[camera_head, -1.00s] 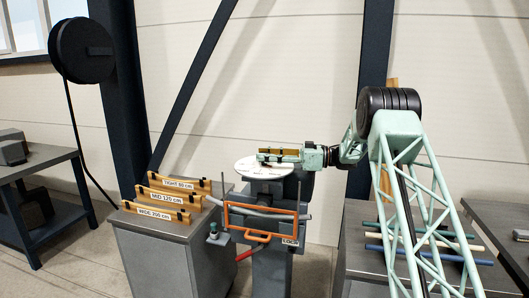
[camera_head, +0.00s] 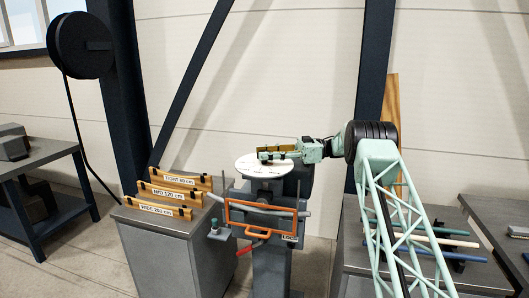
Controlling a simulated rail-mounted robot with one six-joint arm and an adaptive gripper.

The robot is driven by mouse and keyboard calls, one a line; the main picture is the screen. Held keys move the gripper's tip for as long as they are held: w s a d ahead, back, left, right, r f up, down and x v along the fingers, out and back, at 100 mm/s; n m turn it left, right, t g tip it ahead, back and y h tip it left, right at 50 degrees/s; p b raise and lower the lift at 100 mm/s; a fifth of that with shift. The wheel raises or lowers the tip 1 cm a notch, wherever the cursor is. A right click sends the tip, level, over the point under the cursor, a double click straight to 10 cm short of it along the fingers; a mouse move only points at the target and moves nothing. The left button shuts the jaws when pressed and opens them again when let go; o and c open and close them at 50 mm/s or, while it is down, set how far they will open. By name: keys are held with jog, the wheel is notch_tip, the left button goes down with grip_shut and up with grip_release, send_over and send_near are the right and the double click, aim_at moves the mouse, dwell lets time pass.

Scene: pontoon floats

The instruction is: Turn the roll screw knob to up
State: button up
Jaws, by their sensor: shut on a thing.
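A round white dial plate (camera_head: 250,168) lies on top of a grey stand behind an orange frame. A brass-coloured bar (camera_head: 285,148), which looks like the roll screw knob, sits over the dial. My pale green gripper (camera_head: 267,153) reaches in from the right and is shut on this bar, with a finger along its near side. The gripper and bar hide part of the dial. The dial's marks are too small to read, so I cannot tell the knob's setting.
An orange frame (camera_head: 232,217) with a grey bar and a red lever (camera_head: 244,250) is below the dial. Labelled wooden pieces (camera_head: 166,193) lie on a cabinet at left. Coloured rods (camera_head: 440,242) lie on the right table. A dark diagonal brace rises behind.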

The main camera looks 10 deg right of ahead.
jog(key=shift+r+n+g+p, duration=0.1)
jog(key=shift+n+g+p, duration=0.35)
jog(key=shift+g, duration=0.35)
jog(key=o, duration=0.9)
jog(key=shift+a, duration=0.1)
jog(key=shift+w+d, duration=0.2)
jog(key=shift+d, duration=3.6)
jog(key=shift+c, duration=0.3)
